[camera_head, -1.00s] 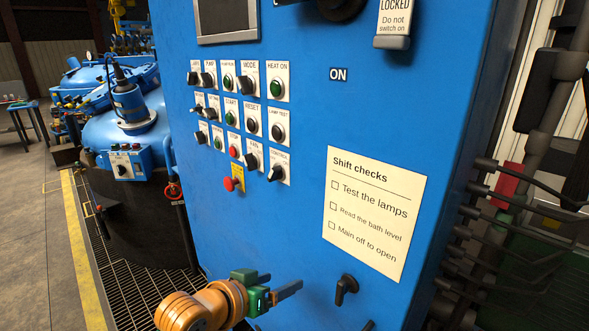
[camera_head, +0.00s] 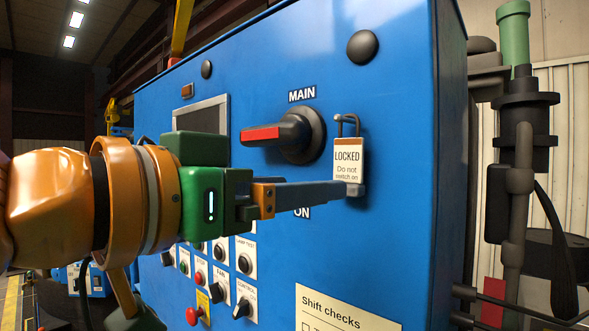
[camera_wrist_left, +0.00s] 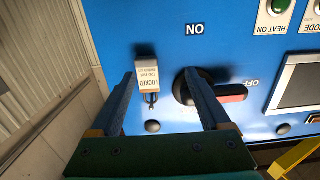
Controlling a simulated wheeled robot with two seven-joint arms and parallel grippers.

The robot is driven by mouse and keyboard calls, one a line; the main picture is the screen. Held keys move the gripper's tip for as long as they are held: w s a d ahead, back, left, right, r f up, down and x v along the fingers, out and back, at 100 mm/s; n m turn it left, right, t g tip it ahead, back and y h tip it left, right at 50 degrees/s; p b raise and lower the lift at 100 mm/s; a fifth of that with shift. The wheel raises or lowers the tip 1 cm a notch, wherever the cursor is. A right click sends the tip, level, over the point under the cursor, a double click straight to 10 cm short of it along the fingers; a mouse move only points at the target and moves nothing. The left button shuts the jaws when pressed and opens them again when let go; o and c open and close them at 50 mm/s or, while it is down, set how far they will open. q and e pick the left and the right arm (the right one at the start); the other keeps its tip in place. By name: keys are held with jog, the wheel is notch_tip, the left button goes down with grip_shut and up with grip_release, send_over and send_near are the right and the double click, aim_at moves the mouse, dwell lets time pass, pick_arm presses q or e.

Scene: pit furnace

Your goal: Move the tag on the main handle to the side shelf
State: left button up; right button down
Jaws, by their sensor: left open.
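The white tag (camera_head: 348,160), marked LOCKED, hangs upright from a grey shackle just right of the black main handle (camera_head: 298,135) on the blue cabinet. The handle's red-striped lever points left. My left gripper (camera_head: 348,189) comes in from the left below the handle, fingertips at the tag's lower end. In the left wrist view the open fingers (camera_wrist_left: 159,74) lie on either side of the tag (camera_wrist_left: 147,75), which is nearer the left finger. The right finger partly covers the handle (camera_wrist_left: 232,94). I cannot tell whether either finger touches the tag. I see no side shelf.
The blue cabinet face (camera_head: 400,220) fills the middle. Buttons and knobs (camera_head: 243,262) lie below the arm, and a Shift checks sheet (camera_head: 340,312) is at the bottom. Dark pipes (camera_head: 515,200) stand right of the cabinet.

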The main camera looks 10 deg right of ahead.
aim_at(345, 159)
pick_arm(q)
jog(key=s+r, duration=0.3)
jog(key=shift+h, duration=0.3)
jog(key=p+x, duration=0.4)
jog(key=x, duration=0.2)
jog(key=shift+w+d, duration=0.2)
jog(key=shift+w, duration=0.2)
jog(key=shift+w+d+f, duration=0.1)
jog(key=shift+w+d, duration=0.15)
jog(key=shift+d, duration=0.05)
jog(key=shift+s+a+m, duration=0.1)
jog(key=shift+s+m, duration=0.2)
jog(key=shift+w, duration=0.15)
grip_shut()
jog(key=shift+r+p, duration=0.4)
jog(key=shift+p, duration=0.05)
